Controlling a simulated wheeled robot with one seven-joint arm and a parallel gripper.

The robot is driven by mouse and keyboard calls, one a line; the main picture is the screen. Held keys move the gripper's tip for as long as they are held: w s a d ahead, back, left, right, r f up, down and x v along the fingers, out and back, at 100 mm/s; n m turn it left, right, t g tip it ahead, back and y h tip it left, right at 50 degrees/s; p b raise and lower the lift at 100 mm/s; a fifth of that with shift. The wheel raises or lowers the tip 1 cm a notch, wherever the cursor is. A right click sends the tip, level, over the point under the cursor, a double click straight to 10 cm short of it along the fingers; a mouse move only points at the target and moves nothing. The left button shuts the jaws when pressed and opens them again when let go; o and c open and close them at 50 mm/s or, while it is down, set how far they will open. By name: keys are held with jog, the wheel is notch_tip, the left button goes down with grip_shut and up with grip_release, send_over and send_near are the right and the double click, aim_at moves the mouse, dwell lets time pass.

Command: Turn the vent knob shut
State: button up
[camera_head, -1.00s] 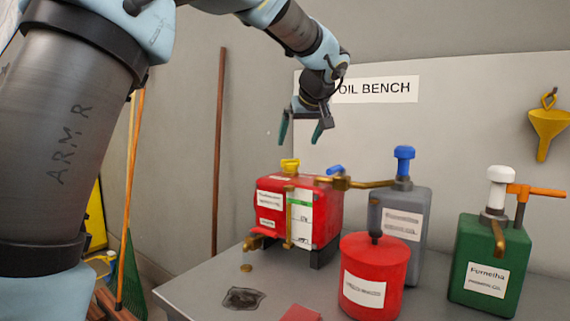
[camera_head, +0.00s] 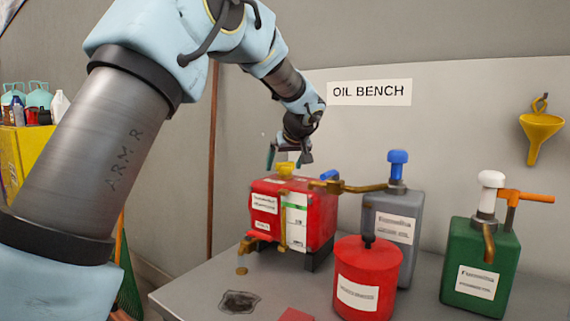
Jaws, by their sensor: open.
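The vent knob appears to be the yellow knob (camera_head: 285,170) on top of the red oil container (camera_head: 318,208). The container sits on the grey bench and has white labels and a brass tap at its lower left. My gripper (camera_head: 288,160) is open, with its fingers pointing down just above the yellow knob. One finger is to the left of the knob and one to the right. I cannot tell whether they touch it. The knob's base is in view.
A blue-topped grey pump can (camera_head: 392,240) with a brass spout stands right of the container. A round red can (camera_head: 368,270) is in front. A green can (camera_head: 480,262) stands at far right. A dark stain (camera_head: 240,301) marks the bench. A yellow funnel (camera_head: 540,135) hangs on the wall.

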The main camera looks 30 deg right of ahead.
jog(key=c, duration=1.3)
jog(key=shift+a+m, duration=0.1)
jog(key=shift+m, duration=0.2)
jog(key=shift+r+m+g+h, duration=0.15)
jog(key=shift+m+g+h, duration=0.15)
jog(key=shift+m+h, duration=0.6)
jog(key=m+p, duration=0.1)
jog(key=m+g+h+p, duration=0.1)
jog(key=p, duration=0.1)
jog(key=shift+w+a+r+m+h, duration=0.1)
jog(key=shift+r+m+h, duration=0.2)
jog(key=m+g+h+p, duration=0.1)
jog(key=m+p, duration=0.1)
jog(key=p, duration=0.4)
jog(key=shift+m+h+p, duration=0.3)
jog(key=shift+p, duration=0.05)
jog(key=m+g+p, duration=0.1)
jog(key=p, duration=0.2)
jog(key=shift+f+m+h, duration=0.1)
jog(key=shift+m+h, duration=0.2)
jog(key=shift+h, duration=0.1)
jog(key=shift+f+m+g+p, duration=0.15)
jog(key=shift+m+g+p, duration=0.25)
jog(key=shift+p, duration=0.55)
jog(key=shift+f, duration=0.15)
